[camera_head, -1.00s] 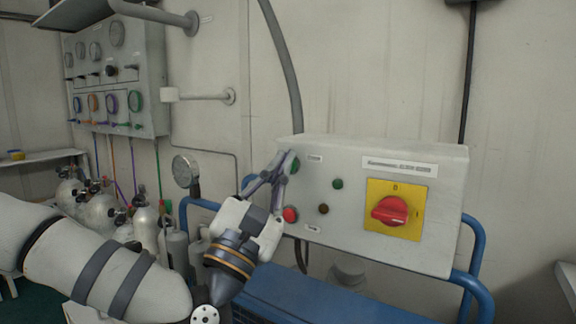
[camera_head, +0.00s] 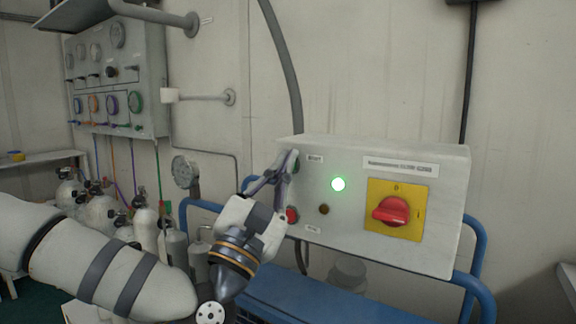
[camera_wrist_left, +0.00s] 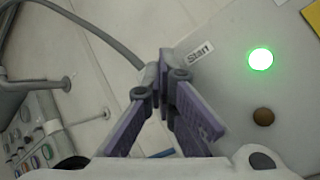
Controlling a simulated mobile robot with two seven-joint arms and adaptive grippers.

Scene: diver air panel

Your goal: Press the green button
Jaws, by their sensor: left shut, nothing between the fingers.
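The control box (camera_head: 370,150) stands at the right, with a pale front panel. My left gripper (camera_head: 289,160) is shut and empty, its fingertips at the panel's upper left, by the label reading "Start" in the left wrist view. The green button (camera_head: 297,165) is there, mostly hidden behind the fingers; I cannot see how far it is pushed in. The green lamp (camera_head: 338,184) to its right glows brightly, and it also shows in the left wrist view (camera_wrist_left: 260,59). My right gripper is not in view.
A red button (camera_head: 291,215) sits below my fingers. A dark brown lamp (camera_head: 323,209) is under the lit one. A red rotary switch (camera_head: 391,211) on a yellow plate is further right. Blue rails (camera_head: 478,250) flank the box; gas cylinders (camera_head: 145,225) stand left.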

